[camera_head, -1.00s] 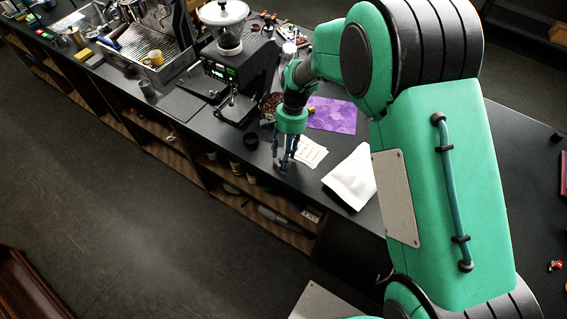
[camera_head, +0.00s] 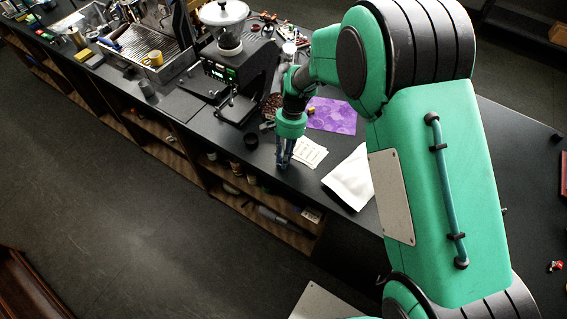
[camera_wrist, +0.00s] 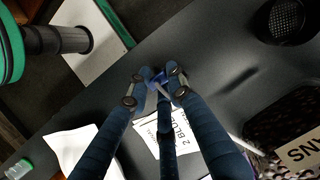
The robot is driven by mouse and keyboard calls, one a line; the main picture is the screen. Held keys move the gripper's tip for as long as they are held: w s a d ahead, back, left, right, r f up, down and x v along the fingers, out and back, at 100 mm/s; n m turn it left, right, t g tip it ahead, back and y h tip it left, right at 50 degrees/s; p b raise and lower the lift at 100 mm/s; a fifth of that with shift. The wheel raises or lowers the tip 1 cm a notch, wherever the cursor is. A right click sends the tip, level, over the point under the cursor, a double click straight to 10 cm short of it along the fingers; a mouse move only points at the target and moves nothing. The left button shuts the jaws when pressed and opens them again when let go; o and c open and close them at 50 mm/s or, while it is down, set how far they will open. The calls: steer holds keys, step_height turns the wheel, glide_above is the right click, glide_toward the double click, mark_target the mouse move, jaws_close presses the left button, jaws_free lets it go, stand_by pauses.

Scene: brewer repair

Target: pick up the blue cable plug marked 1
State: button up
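My gripper (camera_head: 284,164) points down at the counter near its front edge, beside the printed white cards (camera_head: 310,152). In the wrist view its dark blue fingers (camera_wrist: 157,88) are drawn together around a small bright blue piece, which looks like the blue cable plug (camera_wrist: 156,77). A pale strip shows beside it. The fingers hide most of the plug, and no number on it can be read. A card with the print "2 BLU" (camera_wrist: 178,135) lies beneath the fingers. The plug cannot be made out in the head view.
A black cup (camera_head: 251,140) and the grinder (camera_head: 236,75) stand left of my gripper. A purple mat (camera_head: 332,115) lies behind it. A white cloth or bag (camera_head: 351,178) lies to the right. Open shelves are under the counter's front edge.

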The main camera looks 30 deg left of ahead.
steer(key=shift+r, duration=0.2)
jaws_close()
steer(key=shift+r, duration=0.6)
step_height(320, 180, up, 2)
steer(key=shift+r, duration=0.1)
steer(key=s+d+r, duration=0.1)
steer(key=s+d, duration=0.9)
steer(key=d, duration=0.2)
steer(key=shift+s+p, duration=0.35)
steer(key=shift+r, duration=0.1)
